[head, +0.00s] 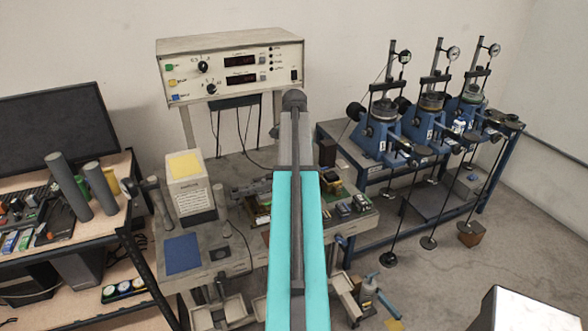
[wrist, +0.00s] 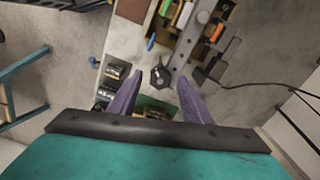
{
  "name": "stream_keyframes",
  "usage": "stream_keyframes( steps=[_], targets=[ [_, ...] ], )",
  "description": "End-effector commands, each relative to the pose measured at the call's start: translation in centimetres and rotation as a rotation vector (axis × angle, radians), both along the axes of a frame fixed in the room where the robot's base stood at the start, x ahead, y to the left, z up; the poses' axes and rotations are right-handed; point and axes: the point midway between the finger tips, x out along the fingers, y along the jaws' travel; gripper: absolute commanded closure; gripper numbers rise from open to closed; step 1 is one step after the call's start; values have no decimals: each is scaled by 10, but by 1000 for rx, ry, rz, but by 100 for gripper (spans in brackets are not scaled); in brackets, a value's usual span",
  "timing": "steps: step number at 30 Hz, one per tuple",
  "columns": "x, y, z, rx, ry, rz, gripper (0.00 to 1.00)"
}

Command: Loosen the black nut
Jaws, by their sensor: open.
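In the wrist view, my gripper (wrist: 160,77) is open, with its two purple fingers spread apart and nothing held between them. Between the fingertips in the picture is a small black nut-like piece (wrist: 160,74) at the near end of a grey metal bar (wrist: 185,45). I take it for the black nut, but it is too small to be sure. The fingers look apart from it; I cannot tell how far above it they are. In the head view, my teal arm covers the middle of the bench, and neither the gripper nor the nut can be made out.
A workbench (head: 240,262) carries a white box (head: 190,190), a blue pad (head: 182,254) and small parts. Behind is an instrument panel (head: 230,68). Blue lever devices (head: 378,135) stand on a table at right. A monitor (head: 55,130) and grey cylinders (head: 101,188) are left.

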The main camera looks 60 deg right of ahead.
Motion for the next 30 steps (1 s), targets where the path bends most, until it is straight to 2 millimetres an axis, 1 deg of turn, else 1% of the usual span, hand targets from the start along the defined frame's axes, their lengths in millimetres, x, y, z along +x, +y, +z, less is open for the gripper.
stream_keyframes(
  steps=[4, 12, 13, 14, 15, 20, 30],
  targets=[
    [0, 0, -4, 0, -1, 0, 56],
    [1, 0, -5, 0, -1, 1, 56],
    [1, 0, -5, 0, -1, 1, 57],
    [1, 0, -5, 0, -1, 1, 62],
    [1, 0, -5, 0, 0, 1, 69],
    [1, 1, -5, 0, 0, 2, 96],
    [2, 1, -5, 0, 0, 32, 97]
  ],
)
